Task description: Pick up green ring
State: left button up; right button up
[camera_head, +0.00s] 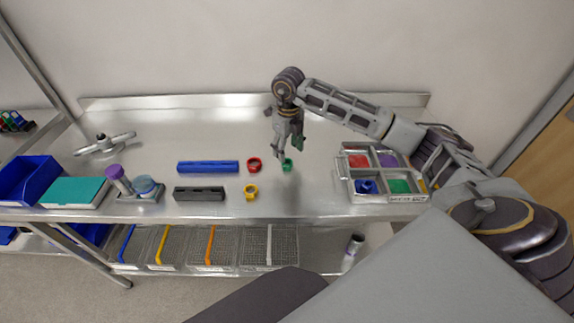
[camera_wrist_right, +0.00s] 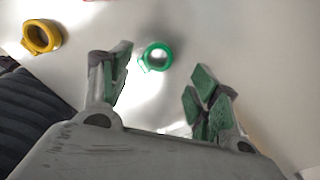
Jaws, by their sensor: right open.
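The green ring (camera_head: 287,165) lies on the steel table, right of the red ring. It also shows in the right wrist view (camera_wrist_right: 157,56), ahead of the fingertips and nearer the left finger, with bare table around it. My right gripper (camera_head: 288,154) hangs just above and behind the green ring in the head view. In the right wrist view its green-padded fingers (camera_wrist_right: 160,80) are spread apart with nothing between them. My left gripper is not in view.
A red ring (camera_head: 254,164) and a yellow ring (camera_head: 251,191) lie to the left. A blue bar (camera_head: 208,167) and a dark bar (camera_head: 199,194) are farther left. A divided tray (camera_head: 345,188) with coloured compartments stands at the right.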

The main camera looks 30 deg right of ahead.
aim_at(288, 159)
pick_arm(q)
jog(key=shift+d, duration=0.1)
pick_arm(e)
jog(key=shift+s+a+f+p, duration=0.15)
jog(key=shift+f+p, duration=0.2)
jog(key=shift+f, duration=2.25)
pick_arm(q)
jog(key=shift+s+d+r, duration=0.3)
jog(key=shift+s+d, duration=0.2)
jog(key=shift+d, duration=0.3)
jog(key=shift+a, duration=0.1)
pick_arm(e)
jog(key=shift+c, duration=0.5)
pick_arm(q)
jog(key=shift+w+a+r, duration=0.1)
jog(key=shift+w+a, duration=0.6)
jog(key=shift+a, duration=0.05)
pick_arm(e)
jog(key=c, duration=0.6)
